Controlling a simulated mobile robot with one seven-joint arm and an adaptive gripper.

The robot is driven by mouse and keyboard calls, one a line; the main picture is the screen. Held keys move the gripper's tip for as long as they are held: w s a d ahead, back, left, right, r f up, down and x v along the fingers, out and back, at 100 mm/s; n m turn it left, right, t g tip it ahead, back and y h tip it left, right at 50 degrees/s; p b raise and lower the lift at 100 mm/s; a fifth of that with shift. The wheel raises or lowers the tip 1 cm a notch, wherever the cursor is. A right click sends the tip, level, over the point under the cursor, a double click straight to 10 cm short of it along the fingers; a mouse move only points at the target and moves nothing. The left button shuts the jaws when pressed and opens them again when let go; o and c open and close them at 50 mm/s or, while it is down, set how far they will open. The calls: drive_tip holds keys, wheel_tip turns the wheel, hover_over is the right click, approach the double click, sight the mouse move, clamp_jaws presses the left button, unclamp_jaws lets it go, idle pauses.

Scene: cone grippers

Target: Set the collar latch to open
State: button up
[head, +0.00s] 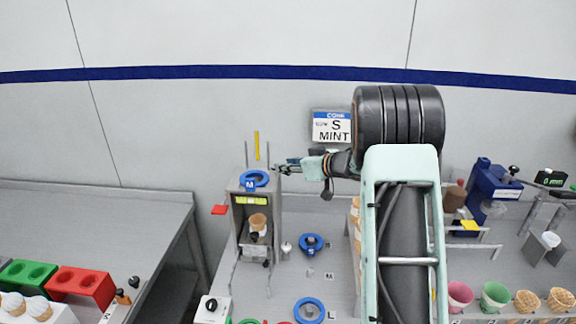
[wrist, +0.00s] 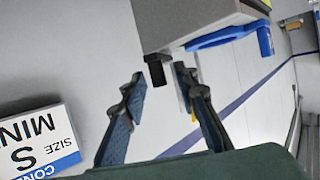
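A grey stand (head: 274,205) bears a blue ring collar marked M (head: 254,178) on its top. A brown cone (head: 257,223) sits inside the stand. My gripper (head: 288,167) is at the right side of the stand's top, level with the collar. In the wrist view the stand's grey top block (wrist: 185,18) carries a blue collar part (wrist: 225,36) and a small black tab (wrist: 156,70), which looks like the latch. My gripper (wrist: 160,80) is open there, with a finger on each side of the tab; I cannot tell whether either touches it.
A sign reading S MINT (head: 332,127) is on the wall behind; it also shows in the wrist view (wrist: 40,140).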

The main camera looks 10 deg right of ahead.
drive_tip(key=v, duration=1.2)
